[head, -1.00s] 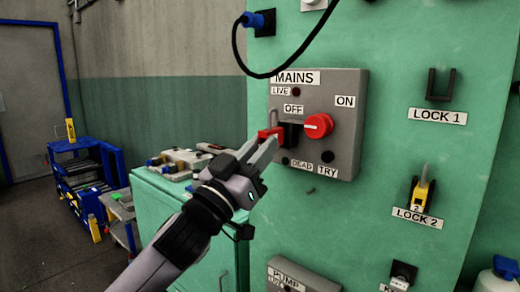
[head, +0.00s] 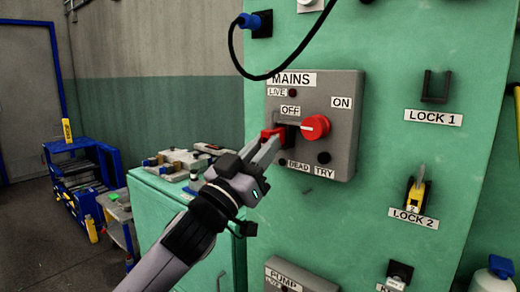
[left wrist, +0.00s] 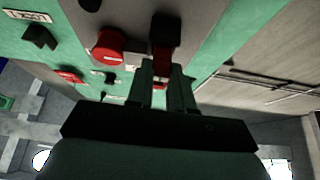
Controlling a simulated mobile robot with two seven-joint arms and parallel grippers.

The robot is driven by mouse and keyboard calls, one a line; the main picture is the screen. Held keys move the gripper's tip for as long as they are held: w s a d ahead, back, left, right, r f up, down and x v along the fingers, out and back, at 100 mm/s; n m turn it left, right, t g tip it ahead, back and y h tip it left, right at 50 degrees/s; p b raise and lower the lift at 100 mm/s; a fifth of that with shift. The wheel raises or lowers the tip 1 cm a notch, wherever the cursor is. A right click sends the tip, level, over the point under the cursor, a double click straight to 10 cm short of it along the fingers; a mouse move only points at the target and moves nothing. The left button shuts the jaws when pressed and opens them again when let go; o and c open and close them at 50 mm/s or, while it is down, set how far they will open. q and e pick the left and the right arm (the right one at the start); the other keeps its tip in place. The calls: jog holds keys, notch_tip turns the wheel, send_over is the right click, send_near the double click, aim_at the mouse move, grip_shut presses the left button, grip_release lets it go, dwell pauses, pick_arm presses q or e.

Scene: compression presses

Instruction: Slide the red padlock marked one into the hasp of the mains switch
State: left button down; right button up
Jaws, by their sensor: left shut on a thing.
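The grey mains switch box (head: 348,135) is on the green panel, its red knob (head: 314,128) pointing left towards OFF. The black hasp (head: 292,134) is on the box's left side, under the OFF label. My left gripper (head: 268,148) is shut on the red padlock (head: 273,132), at the hasp's left edge. In the left wrist view the red padlock (left wrist: 161,62) is between the fingers (left wrist: 162,88), right against the black hasp (left wrist: 165,28). Whether the shackle is through the hasp is hidden, and the padlock's number is not readable. My right gripper is not in view.
The LOCK 1 bracket (head: 436,86) is empty. A yellow padlock (head: 416,193) marked 2 hangs at LOCK 2. A blue plug (head: 258,22) with a hanging black cable is above the box. A green cabinet (head: 165,205) with parts on top stands behind my arm.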

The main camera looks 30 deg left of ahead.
pick_arm(q)
jog(key=shift+w+d, duration=0.1)
jog(key=shift+w, duration=0.9)
jog(key=c, duration=0.9)
grip_release()
jog(key=b+v, duration=0.1)
jog(key=v, duration=0.6)
jog(key=shift+s+b, duration=0.1)
jog(key=shift+b, duration=0.25)
